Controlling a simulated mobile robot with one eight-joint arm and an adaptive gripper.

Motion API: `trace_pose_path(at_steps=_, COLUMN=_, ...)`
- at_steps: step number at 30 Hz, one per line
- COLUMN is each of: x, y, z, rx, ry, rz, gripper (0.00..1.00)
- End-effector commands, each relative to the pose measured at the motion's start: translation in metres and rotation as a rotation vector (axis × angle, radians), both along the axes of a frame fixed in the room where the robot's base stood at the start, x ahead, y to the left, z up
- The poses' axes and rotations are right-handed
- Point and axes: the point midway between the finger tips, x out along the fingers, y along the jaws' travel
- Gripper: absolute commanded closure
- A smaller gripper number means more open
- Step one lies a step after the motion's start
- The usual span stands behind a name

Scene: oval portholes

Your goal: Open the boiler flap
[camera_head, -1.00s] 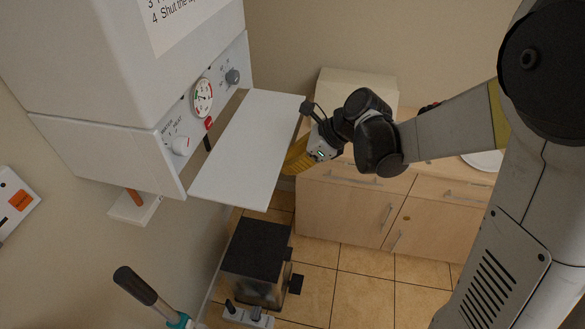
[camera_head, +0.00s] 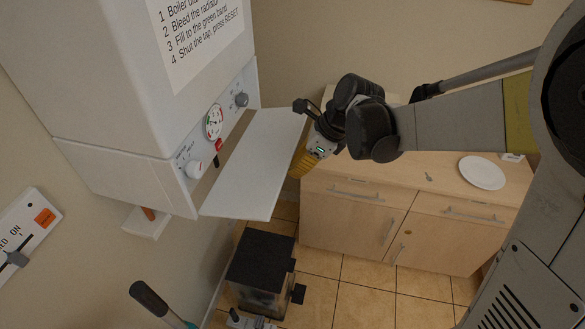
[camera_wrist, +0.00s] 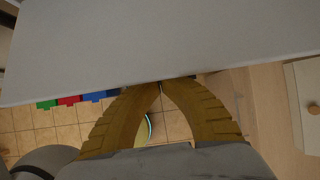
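The boiler (camera_head: 110,75) hangs on the wall at the upper left of the head view. Its white flap (camera_head: 252,165) is swung down and out, baring a panel with a gauge (camera_head: 214,121), knobs and a red button (camera_head: 218,145). My gripper (camera_head: 299,172) is at the flap's right outer edge, its yellow fingers partly behind that edge. In the wrist view the flap (camera_wrist: 160,45) fills the top, and the finger tips (camera_wrist: 161,86) meet at its edge with nothing seen between them. Whether they touch the flap is unclear.
A wooden cabinet (camera_head: 350,215) with a white plate (camera_head: 482,173) stands behind my arm. A dark box (camera_head: 262,262) is on the tiled floor below the flap. A dark-handled tool (camera_head: 150,297) rises at the bottom left. A wall switch panel (camera_head: 30,235) is at the left.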

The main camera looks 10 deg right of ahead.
Motion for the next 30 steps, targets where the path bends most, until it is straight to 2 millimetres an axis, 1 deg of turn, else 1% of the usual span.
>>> trace_pose_path(at_steps=2, x=0.000, y=0.000, z=0.003, rx=0.002, ry=-0.001, rz=0.000, gripper=1.00)
trace_pose_path(at_steps=11, x=0.000, y=0.000, z=0.001, rx=0.003, ry=-0.001, rz=0.000, gripper=1.00)
trace_pose_path(at_steps=13, x=0.000, y=-0.001, z=-0.002, rx=0.003, ry=-0.001, rz=0.000, gripper=1.00)
trace_pose_path(at_steps=17, x=0.001, y=-0.008, z=-0.018, rx=0.003, ry=0.000, rz=0.000, gripper=1.00)
trace_pose_path(at_steps=21, x=0.002, y=-0.022, z=-0.047, rx=0.002, ry=0.000, rz=0.000, gripper=1.00)
trace_pose_path(at_steps=22, x=0.000, y=-0.025, z=-0.027, rx=0.003, ry=-0.001, rz=0.000, gripper=1.00)
trace_pose_path(at_steps=24, x=-0.004, y=-0.033, z=-0.005, rx=0.003, ry=-0.001, rz=0.001, gripper=1.00)
trace_pose_path(at_steps=27, x=-0.008, y=-0.043, z=0.016, rx=0.003, ry=0.000, rz=0.002, gripper=1.00)
trace_pose_path(at_steps=30, x=-0.010, y=-0.051, z=0.034, rx=0.003, ry=-0.001, rz=0.001, gripper=1.00)
